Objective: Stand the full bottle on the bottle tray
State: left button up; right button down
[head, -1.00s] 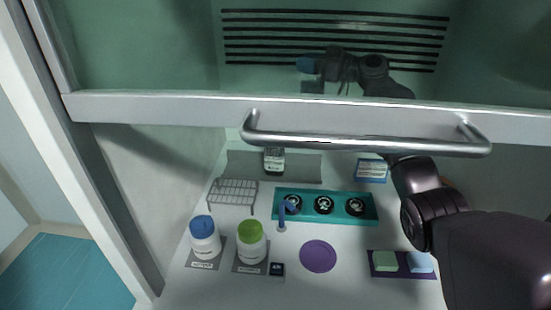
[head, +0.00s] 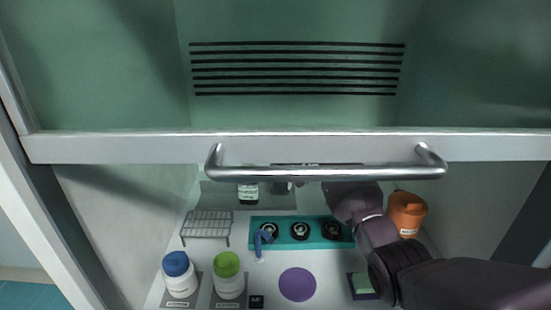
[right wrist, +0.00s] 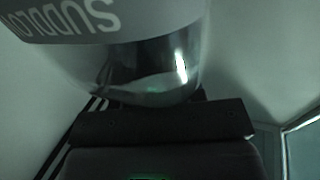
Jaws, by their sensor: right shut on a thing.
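My right gripper (right wrist: 165,122) is shut on a bottle (right wrist: 140,70), close up in the right wrist view. The bottle has a pale label with large letters and a clear, shiny lower part. In the head view, the sash and handle mostly hide this gripper; a small grey piece (head: 281,188), perhaps the held bottle's lower end, shows beside the arm. A grey tray (head: 221,197) lies along the back. Another dark bottle with a white label (head: 248,194) stands on it. I cannot tell whether the held bottle touches the tray. My left gripper is out of view.
The sash handle (head: 325,173) crosses in front. A wire rack (head: 207,226), teal holder (head: 287,243), blue-capped jar (head: 178,275) and green-capped jar (head: 229,275) stand at left and centre. A purple disc (head: 297,285) lies in front. An orange container (head: 406,213) stands right of my arm.

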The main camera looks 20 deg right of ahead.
notch_tip(320, 180, down, 4)
jog(key=shift+r, duration=0.1)
